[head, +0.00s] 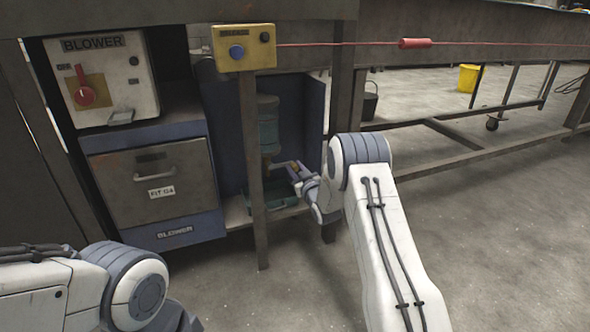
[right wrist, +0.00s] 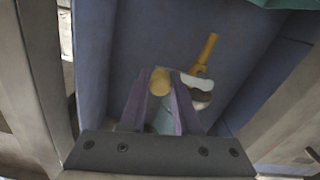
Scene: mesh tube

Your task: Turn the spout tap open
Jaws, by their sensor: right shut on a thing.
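The spout tap (head: 283,164) is a small brass fitting under a teal bottle-shaped container (head: 268,125) inside an open blue cabinet. My right gripper (head: 296,172) reaches into the cabinet from the right, at the tap. In the right wrist view, its fingers (right wrist: 160,98) are shut on a round brass end of the tap (right wrist: 160,81). A second brass piece (right wrist: 206,49) sticks up from a pale and dark fitting just to the right. The fingers and arm partly hide the tap in the head view. My left gripper is out of view.
A grey post (head: 253,190) under a yellow control box (head: 244,48) stands in front of the cabinet's left part. A blower unit (head: 160,190) stands to the left. A teal tray (head: 268,199) lies below the tap.

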